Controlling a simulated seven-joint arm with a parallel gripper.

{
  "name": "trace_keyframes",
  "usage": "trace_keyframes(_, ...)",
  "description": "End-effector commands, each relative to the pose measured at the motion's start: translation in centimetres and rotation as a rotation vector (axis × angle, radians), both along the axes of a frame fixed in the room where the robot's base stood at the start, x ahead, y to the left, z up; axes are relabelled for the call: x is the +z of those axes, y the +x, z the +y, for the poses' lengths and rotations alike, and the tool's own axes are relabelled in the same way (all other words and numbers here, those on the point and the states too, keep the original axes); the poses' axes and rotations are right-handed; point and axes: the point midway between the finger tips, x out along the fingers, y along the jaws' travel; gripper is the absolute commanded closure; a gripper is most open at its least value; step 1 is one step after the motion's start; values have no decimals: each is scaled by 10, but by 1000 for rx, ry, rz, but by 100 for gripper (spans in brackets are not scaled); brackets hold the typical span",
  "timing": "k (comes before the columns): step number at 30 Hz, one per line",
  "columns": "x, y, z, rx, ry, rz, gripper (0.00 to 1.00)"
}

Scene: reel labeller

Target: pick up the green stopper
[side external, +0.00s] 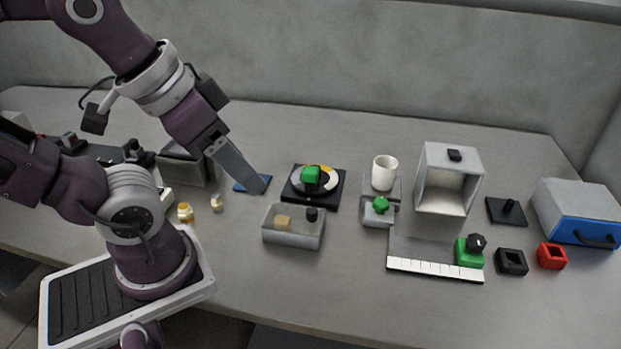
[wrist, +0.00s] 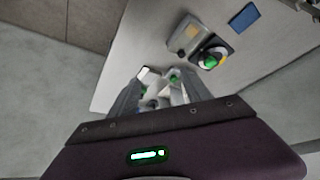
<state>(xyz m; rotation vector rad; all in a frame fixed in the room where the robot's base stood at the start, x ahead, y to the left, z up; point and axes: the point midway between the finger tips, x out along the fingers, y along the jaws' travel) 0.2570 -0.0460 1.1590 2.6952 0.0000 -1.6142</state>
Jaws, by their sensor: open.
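A small green knob-like piece (side external: 380,203), which looks like the green stopper, sits on a grey block (side external: 378,218) in front of a white cup. In the wrist view the green stopper (wrist: 173,78) shows small and far off, between the finger lines. My gripper (side external: 262,190) is open and empty, pointing down over the blue pad, well to the left of the stopper. The wrist view shows both fingers of my gripper (wrist: 159,84) apart.
The white cup (side external: 384,172) is close behind the stopper. An open grey box (side external: 447,205) stands to its right.

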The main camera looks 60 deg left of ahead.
Motion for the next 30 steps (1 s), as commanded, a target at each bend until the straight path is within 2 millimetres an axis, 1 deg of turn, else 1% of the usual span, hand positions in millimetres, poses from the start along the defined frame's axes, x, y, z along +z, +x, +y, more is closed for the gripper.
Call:
trace_keyframes(8,0,0,0,3,-3,3,42)
trace_keyframes(11,-5,7,-3,75,-71,85,42)
trace_keyframes(14,-16,27,-11,273,-268,278,42)
trace_keyframes(15,-20,41,-13,383,-378,367,42)
trace_keyframes(17,-27,66,-11,555,-556,489,42)
trace_keyframes(18,-31,86,-6,675,-682,562,42)
trace_keyframes(20,-40,118,10,864,-884,655,42)
trace_keyframes(21,-48,140,27,991,-1025,706,42)
trace_keyframes(23,-63,169,60,1175,-1234,759,42)
trace_keyframes(24,-75,184,83,1285,-1364,781,42)
trace_keyframes(26,-94,200,118,1426,-1535,794,42)
trace_keyframes(27,-106,207,140,1505,-1632,794,42)
trace_keyframes(30,-129,214,178,1635,-1796,781,42)
